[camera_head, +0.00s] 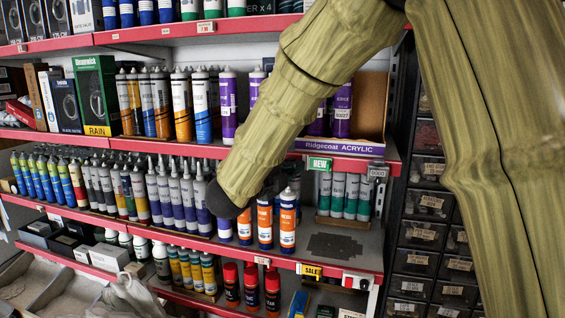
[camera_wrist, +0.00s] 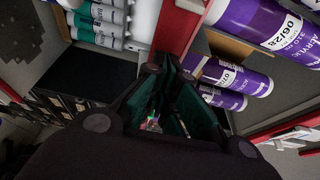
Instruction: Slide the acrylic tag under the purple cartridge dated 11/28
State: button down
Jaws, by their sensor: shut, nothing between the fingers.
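Purple cartridges (camera_head: 342,108) stand in an open tray on the middle shelf, partly hidden behind my arm. Another purple cartridge (camera_head: 228,105) stands left of my arm. The tray's purple front band (camera_head: 340,147) reads "Ridgecoat ACRYLIC". A small grey tag (camera_head: 377,171) hangs at the shelf edge below the tray's right end; its text is too small to read. In the wrist view a large purple cartridge (camera_wrist: 265,28) seems dated 06/28, and another purple cartridge (camera_wrist: 235,77) lies beyond it in view. I cannot find 11/28. My gripper (camera_wrist: 165,70) is shut and empty near the red shelf edge.
A green NEW tag (camera_head: 320,163) is on the same red shelf edge (camera_head: 345,165). Dark drawers (camera_head: 420,235) stand right of the shelves.

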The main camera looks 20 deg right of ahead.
jog(key=w+a+p, duration=0.1)
jog(key=w+a, duration=0.1)
jog(key=a, duration=0.1)
jog(key=shift+a+p, duration=0.2)
jog(key=shift+p, duration=0.2)
jog(key=shift+a, duration=0.15)
